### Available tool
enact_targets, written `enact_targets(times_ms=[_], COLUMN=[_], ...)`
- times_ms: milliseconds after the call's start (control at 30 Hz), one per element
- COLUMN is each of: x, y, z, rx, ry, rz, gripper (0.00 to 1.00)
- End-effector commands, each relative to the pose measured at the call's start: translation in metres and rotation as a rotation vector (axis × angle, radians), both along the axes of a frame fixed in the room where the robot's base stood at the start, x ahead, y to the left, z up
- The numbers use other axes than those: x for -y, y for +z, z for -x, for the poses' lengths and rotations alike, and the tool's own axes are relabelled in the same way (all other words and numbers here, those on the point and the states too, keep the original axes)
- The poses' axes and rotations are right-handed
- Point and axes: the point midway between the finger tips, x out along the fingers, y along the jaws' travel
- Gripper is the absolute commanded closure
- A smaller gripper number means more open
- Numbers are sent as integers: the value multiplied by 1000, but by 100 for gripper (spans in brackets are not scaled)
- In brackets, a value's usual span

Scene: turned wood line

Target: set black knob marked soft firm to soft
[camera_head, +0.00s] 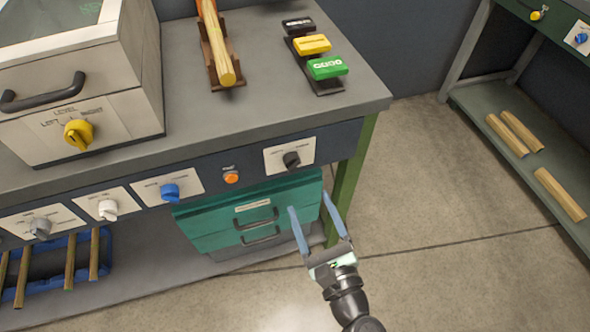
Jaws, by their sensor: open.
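The black knob (291,159) sits on a white label plate (306,151) at the right end of the bench's front panel. The plate's lettering is too small to read, and I cannot tell which way the knob is turned. My gripper (313,216) is below and slightly right of the knob in the picture, apart from it. Its two blue fingers are spread open with nothing between them, in front of the right edge of the teal drawer unit (297,190).
An orange button (231,177), a blue knob (169,192), a white knob (108,209) and a grey knob (40,228) line the panel leftward. A green bench leg (350,185) stands right of the gripper. Open floor (450,230) lies to the right.

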Motion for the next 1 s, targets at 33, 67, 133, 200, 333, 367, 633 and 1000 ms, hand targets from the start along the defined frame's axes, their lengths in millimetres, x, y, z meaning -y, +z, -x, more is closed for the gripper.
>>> enact_targets(times_ms=[33,67,133,200,333,367,633,1000], x=[-4,-6,-11,-15,-23,-24,-31,-32], y=[0,1,1,0,0,0,0,1], z=[-11,-18,-33,-47,-70,-75,-97,-98], rx=[3,4,4,3,2,3,2,1], ry=[3,5,4,4,3,3,1,1], rz=[2,3,3,3,4,5,6,5], gripper=[26,26,26,26,26,26,26,39])
